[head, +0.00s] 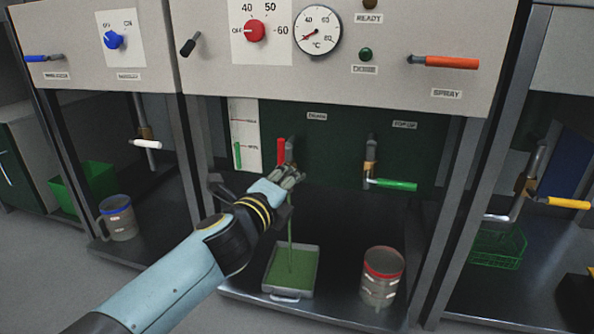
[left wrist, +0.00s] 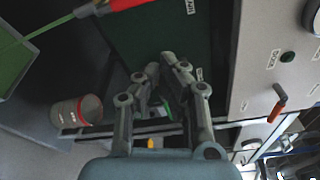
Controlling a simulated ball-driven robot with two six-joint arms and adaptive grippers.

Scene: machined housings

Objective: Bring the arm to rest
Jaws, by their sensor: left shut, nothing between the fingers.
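My left arm reaches in from the lower left in the head view. Its left gripper (head: 289,178) is shut and empty, in front of the red-handled drain valve (head: 282,151). In the left wrist view the shut gripper fingers (left wrist: 160,66) point into the bay, with part of the red handle (left wrist: 126,3) at the top edge. From the head view I cannot tell whether the gripper touches the valve. My right gripper is not in view.
A green stream (head: 290,230) falls into a tray (head: 312,272) holding green liquid. A red-rimmed can (head: 381,277) stands to its right. A green-handled valve (head: 392,184) sticks out at right. The panel above carries a red knob (head: 256,30) and an orange lever (head: 446,62).

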